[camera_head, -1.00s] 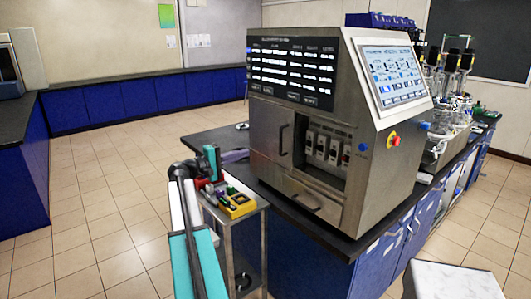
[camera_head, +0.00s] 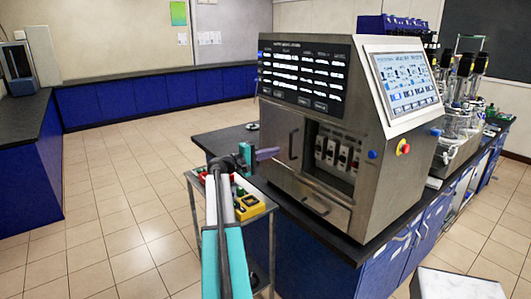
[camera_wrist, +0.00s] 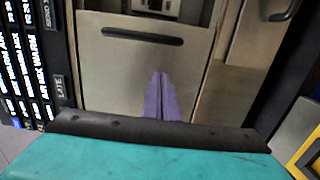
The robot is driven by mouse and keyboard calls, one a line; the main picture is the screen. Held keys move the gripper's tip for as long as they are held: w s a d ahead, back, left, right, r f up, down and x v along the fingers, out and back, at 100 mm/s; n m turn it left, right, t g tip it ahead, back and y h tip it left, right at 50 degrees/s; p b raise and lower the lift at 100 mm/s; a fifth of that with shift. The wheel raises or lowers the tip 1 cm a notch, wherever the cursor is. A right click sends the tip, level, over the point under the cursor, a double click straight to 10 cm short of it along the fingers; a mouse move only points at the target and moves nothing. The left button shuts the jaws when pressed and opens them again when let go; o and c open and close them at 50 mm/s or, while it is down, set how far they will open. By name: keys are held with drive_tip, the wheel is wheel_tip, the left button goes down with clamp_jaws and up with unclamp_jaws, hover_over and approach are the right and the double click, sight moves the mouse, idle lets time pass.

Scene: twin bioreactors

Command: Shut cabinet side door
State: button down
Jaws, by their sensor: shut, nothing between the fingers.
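The steel cabinet (camera_head: 335,205) stands on the dark bench, with a text display and a tilted touchscreen. Its side door (camera_head: 284,165) is a steel panel with a dark upright handle (camera_head: 293,143), left of an open bay with several white units (camera_head: 332,152). The panel looks flush with the front; I cannot tell whether it slides or swings. My gripper (camera_head: 275,153) is shut and empty, its purple fingers close to the door, left of the handle. In the wrist view the fingers (camera_wrist: 160,76) overlap the door panel (camera_wrist: 110,75), with the handle (camera_wrist: 130,35) beyond them. Contact is unclear.
A drawer (camera_head: 309,200) with a handle sits below the door. A small metal cart (camera_head: 270,225) with a yellow box (camera_head: 249,207) stands beside the bench, under my arm. Glass vessels (camera_head: 462,105) stand right of the cabinet. The tiled floor at left is clear.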

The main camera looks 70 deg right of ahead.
drive_tip(key=shift+s+a+p, duration=0.25)
drive_tip(key=shift+s, duration=0.35)
drive_tip(key=shift+s+a+p, duration=0.3)
drive_tip(key=shift+s, duration=0.35)
drive_tip(key=shift+s+a+p, duration=0.25)
drive_tip(key=shift+s, duration=0.35)
